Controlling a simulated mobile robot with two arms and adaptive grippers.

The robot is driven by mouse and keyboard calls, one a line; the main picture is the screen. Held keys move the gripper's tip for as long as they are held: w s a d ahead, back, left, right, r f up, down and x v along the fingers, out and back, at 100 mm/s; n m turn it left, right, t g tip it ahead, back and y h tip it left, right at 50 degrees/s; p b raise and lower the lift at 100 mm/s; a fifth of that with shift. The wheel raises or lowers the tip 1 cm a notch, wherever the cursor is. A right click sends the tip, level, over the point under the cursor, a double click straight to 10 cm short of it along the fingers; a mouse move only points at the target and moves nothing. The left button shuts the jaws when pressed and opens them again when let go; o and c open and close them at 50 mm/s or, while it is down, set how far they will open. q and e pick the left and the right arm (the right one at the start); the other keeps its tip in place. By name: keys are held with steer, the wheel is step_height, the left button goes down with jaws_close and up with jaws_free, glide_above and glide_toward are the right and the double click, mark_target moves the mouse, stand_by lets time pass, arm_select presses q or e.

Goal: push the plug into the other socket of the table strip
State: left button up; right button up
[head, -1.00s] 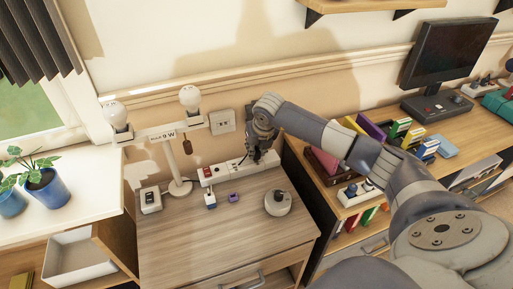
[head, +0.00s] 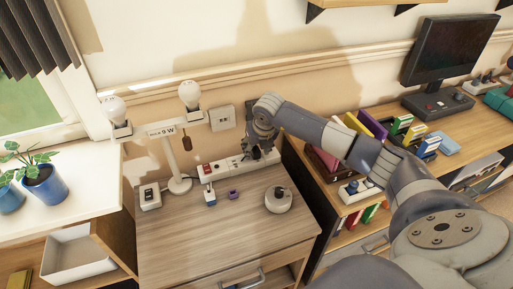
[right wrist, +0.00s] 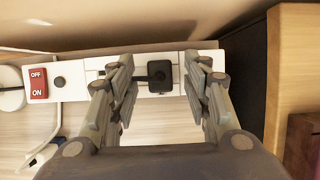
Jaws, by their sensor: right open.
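The white table strip (head: 222,168) lies along the back edge of the wooden table. It carries a red ON/OFF switch (right wrist: 38,83). The black plug (right wrist: 160,76) sits at the strip, with a dark cord stub on its left side. How deep it is seated cannot be told. My right gripper (head: 258,150) is above the strip's right end. In the right wrist view its fingers (right wrist: 161,70) are open, one on each side of the plug with visible gaps. The fingers hide parts of the strip beside the plug. My left gripper is not in view.
A white stand (head: 173,160) with two bulbs is left of the strip. A switch box (head: 150,197), a blue-and-white piece (head: 210,197), a purple piece (head: 233,194) and a round knobbed device (head: 279,200) are on the table. A bookshelf (head: 325,195) borders the right side.

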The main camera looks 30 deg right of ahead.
steer(key=v, duration=0.8)
stand_by(0.5)
